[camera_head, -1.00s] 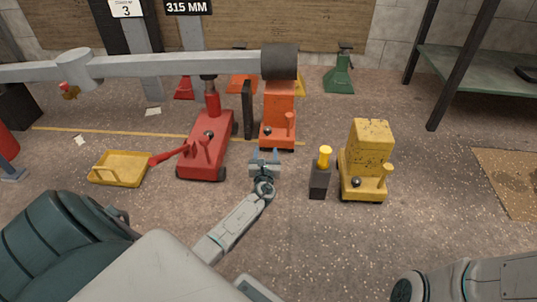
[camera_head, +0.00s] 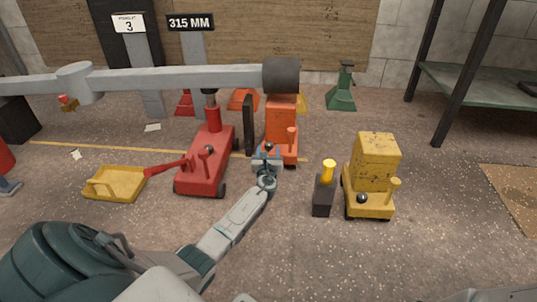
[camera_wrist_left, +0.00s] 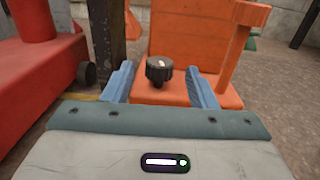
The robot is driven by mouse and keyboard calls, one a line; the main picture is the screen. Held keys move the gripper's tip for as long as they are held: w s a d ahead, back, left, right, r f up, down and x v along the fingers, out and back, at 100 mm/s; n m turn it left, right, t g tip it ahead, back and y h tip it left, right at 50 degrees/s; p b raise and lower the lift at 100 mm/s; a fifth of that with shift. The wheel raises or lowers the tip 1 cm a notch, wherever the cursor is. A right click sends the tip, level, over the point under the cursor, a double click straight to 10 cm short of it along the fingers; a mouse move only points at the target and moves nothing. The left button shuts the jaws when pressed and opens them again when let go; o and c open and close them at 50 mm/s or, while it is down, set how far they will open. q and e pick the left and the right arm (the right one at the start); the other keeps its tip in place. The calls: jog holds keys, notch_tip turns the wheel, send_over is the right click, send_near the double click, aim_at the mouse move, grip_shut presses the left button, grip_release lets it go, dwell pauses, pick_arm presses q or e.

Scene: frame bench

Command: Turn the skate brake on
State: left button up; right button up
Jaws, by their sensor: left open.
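An orange skate (camera_head: 282,119) stands behind the red jack's right side, with an upright post at its front right corner. On its low front deck is a black round knob (camera_wrist_left: 158,69) with a pale mark on top. My left gripper (camera_head: 267,152) is at the front of this deck. In the left wrist view its blue fingers (camera_wrist_left: 161,78) are open, one on each side of the knob, with visible gaps. They hold nothing. A yellow skate (camera_head: 373,165) with a similar black knob (camera_head: 362,198) stands to the right.
A red jack (camera_head: 208,158) with a red handle stands close on the left. A black block with a yellow top (camera_head: 323,193) stands right of my left gripper. A yellow tray (camera_head: 114,184) lies far left. The front right floor is clear.

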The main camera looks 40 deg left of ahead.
aim_at(269, 147)
pick_arm(q)
jog(key=shift+b+x, duration=0.35)
jog(key=shift+x, duration=0.75)
jog(key=c, duration=1)
